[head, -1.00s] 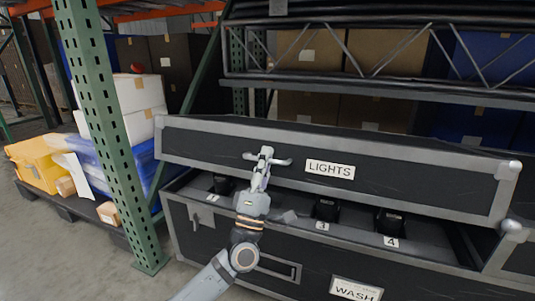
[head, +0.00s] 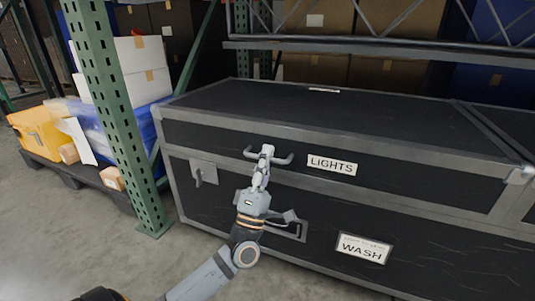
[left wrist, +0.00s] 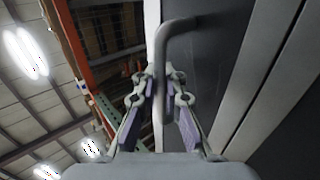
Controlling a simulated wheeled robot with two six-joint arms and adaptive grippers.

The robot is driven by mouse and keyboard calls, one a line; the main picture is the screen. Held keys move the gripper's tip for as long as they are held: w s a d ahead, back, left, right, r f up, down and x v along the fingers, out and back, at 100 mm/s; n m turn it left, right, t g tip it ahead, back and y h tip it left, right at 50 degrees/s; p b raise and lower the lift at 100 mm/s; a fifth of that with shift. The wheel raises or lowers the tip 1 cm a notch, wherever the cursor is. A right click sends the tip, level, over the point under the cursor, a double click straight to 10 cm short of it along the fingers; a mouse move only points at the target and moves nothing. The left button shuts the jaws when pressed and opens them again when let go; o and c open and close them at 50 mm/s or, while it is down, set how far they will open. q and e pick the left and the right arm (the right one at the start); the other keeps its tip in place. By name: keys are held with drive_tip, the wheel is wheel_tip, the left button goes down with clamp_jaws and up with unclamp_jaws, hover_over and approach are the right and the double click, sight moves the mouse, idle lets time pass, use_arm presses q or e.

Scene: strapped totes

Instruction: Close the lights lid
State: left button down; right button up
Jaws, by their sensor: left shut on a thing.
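The lights lid (head: 400,178) is a black lid with grey metal edges and a LIGHTS label (head: 332,166) on its front. It lies down on the black case (head: 330,215), with no open gap showing along the front. My left gripper (head: 266,158) is at the lid's handle (head: 285,160) on the front face, left of the label. In the left wrist view the fingers (left wrist: 160,95) are shut on the grey handle bar (left wrist: 164,60). The case's inside is hidden under the lid. My right gripper is not in view.
A green perforated rack post (head: 110,110) stands left of the case. A pallet (head: 75,178) with a yellow bin (head: 40,133) and boxes sits behind it. A metal truss (head: 400,25) runs behind the case. Bare floor (head: 60,245) is at the lower left.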

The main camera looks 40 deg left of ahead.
use_arm(q)
drive_tip(key=shift+s+f, duration=0.15)
drive_tip(key=shift+f, duration=0.35)
drive_tip(key=shift+s+d+f+h+b, duration=0.1)
drive_tip(key=shift+h+b, duration=0.2)
drive_tip(key=c, duration=1.4)
unclamp_jaws()
drive_tip(key=shift+f, duration=0.1)
drive_tip(key=shift+c, duration=0.2)
drive_tip(key=v, duration=1.2)
